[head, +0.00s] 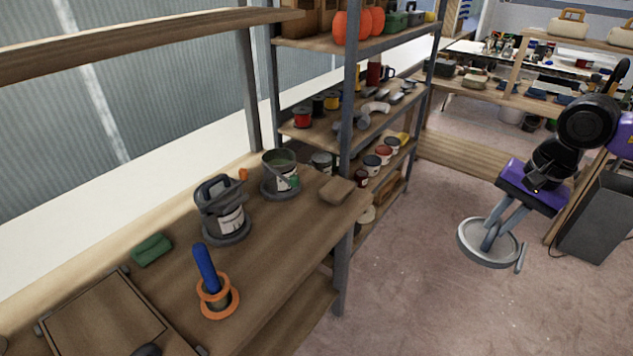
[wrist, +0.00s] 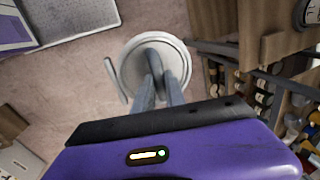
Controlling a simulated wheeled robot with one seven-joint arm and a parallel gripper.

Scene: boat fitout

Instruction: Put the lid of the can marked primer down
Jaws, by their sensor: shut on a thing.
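My gripper (head: 497,232) is shut on a round pale grey lid (head: 475,247), held in the air over the floor, right of the workbench and well away from it. In the wrist view the lid (wrist: 178,72) lies beyond the fingers (wrist: 157,82), with a thin bar at its left side. On the workbench (head: 290,235) stands an open can with green inside (head: 284,182). Left of it is a second grey can (head: 228,220) with a handled grey thing on top. Both carry pale labels too small to read, so I cannot tell which is marked primer.
A brown block (head: 337,191) lies at the bench's right end. A green block (head: 152,250), a blue-handled tool in an orange ring (head: 208,275) and a wooden panel (head: 105,320) lie nearer. Shelving (head: 349,120) stands behind. Bare bench lies right of the cans.

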